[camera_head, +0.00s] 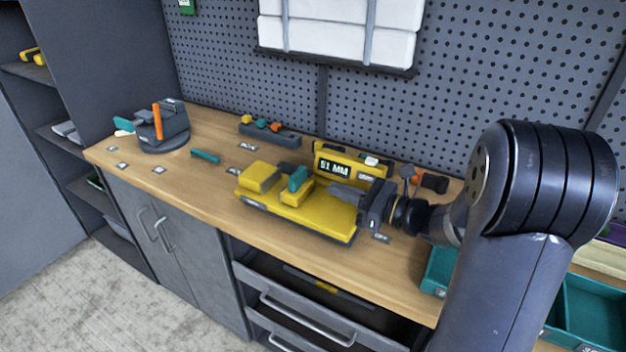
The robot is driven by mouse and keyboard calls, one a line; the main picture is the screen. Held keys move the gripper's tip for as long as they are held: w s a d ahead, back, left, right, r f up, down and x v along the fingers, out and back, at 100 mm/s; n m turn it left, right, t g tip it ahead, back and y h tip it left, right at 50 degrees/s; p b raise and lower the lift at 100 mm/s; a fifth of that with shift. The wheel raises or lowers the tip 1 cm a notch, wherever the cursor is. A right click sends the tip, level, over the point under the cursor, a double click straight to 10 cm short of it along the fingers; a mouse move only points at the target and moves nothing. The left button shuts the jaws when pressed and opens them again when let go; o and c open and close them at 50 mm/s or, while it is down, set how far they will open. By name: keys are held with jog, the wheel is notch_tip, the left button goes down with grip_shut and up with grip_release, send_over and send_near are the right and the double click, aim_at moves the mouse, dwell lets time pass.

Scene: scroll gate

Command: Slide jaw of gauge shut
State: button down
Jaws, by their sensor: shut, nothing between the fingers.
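The yellow gauge (320,217) sits on the wooden workbench, with a display behind it (333,168) reading "51 MM". A yellow block (259,177) stands at the gauge's left end. The sliding jaw (296,191), yellow with a teal handle on top (298,178), stands to its right with a small gap between them. My gripper (336,190) reaches in from the right, low over the gauge. Its fingers are shut and empty, pointing left toward the jaw. I cannot tell whether the fingertips touch the jaw.
A dark vise with an orange handle (157,122) stands at the bench's far left. A teal tool (205,156) and a dark rack (270,135) lie behind and left of the gauge. An open drawer (310,300) juts out below the bench. Teal bins (590,305) are at the right.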

aim_at(301, 177)
jog(key=x, duration=0.7)
jog(key=shift+p, duration=0.35)
jog(key=shift+s, duration=0.1)
jog(key=b+x, duration=0.1)
jog(key=x, duration=0.4)
jog(key=shift+a, duration=0.1)
jog(key=shift+r, duration=0.1)
jog(key=shift+d, duration=0.3)
jog(key=b+v, duration=0.1)
jog(key=v, duration=1.2)
jog(key=shift+s+d, duration=0.2)
jog(key=shift+d, duration=0.1)
